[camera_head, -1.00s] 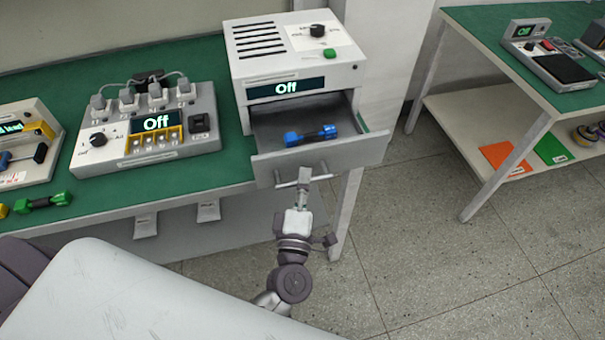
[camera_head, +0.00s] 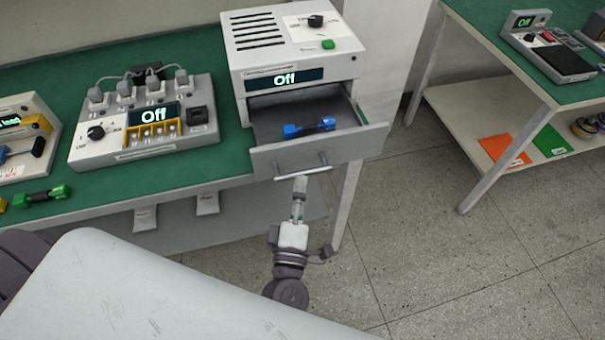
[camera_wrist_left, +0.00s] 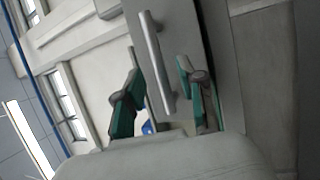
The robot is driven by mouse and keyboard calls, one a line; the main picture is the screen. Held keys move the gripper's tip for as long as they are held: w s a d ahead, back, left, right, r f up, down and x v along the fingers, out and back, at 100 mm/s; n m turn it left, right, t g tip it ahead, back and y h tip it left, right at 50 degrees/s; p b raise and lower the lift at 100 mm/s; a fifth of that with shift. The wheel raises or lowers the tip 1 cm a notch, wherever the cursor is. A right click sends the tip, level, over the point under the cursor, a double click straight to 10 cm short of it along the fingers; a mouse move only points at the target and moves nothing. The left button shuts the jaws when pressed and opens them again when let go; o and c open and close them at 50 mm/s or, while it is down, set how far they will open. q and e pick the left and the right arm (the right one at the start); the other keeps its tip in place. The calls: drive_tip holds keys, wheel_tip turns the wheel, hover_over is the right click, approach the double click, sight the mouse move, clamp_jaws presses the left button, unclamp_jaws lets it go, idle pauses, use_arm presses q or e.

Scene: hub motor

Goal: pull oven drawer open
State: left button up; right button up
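The oven (camera_head: 292,50) is a white box on the green bench, with an "Off" display and a green button. Its grey drawer (camera_head: 350,148) is pulled out, and a blue part (camera_head: 309,128) lies inside. The drawer's bar handle (camera_head: 316,170) spans the lower front; it also shows in the left wrist view (camera_wrist_left: 152,50). My left gripper (camera_head: 299,184) is just in front of and below the handle. In the left wrist view its green-padded fingers (camera_wrist_left: 161,82) are apart, with the handle between or just beyond them; contact cannot be told. My right gripper is out of view.
A control box (camera_head: 145,140) with plugs and its own "Off" display stands left of the oven. A green part (camera_head: 42,196) lies at the bench's left. Another bench (camera_head: 520,75) with a lower shelf stands at right. The floor between the benches is clear.

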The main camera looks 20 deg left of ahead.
use_arm(q)
drive_tip(key=v, duration=0.8)
drive_tip(key=s+f+m+g+h, duration=0.25)
drive_tip(key=f+m, duration=0.25)
drive_tip(key=f, duration=0.6)
drive_tip(key=s+d+f+m+g+h, duration=0.1)
drive_tip(key=f+m+g+h, duration=0.3)
drive_tip(key=f, duration=0.6)
drive_tip(key=s+f+m+g, duration=0.2)
drive_tip(key=f+m, duration=0.5)
drive_tip(key=f, duration=0.4)
drive_tip(key=s+a+f+m+g+y, duration=0.1)
drive_tip(key=s+a+f+m+g, duration=0.2)
drive_tip(key=s+a+f+g, duration=0.2)
drive_tip(key=s+a+f+m+g+y, duration=0.1)
drive_tip(key=s+a+f+g, duration=0.4)
drive_tip(key=s+f, duration=0.6)
drive_tip(key=s+a+m+p, duration=0.1)
drive_tip(key=s+a, duration=0.1)
drive_tip(key=s, duration=0.2)
drive_tip(key=shift+s+a+f+m+y, duration=0.25)
drive_tip(key=shift+a+f+m+y, duration=0.1)
drive_tip(key=shift+a+f+m, duration=0.05)
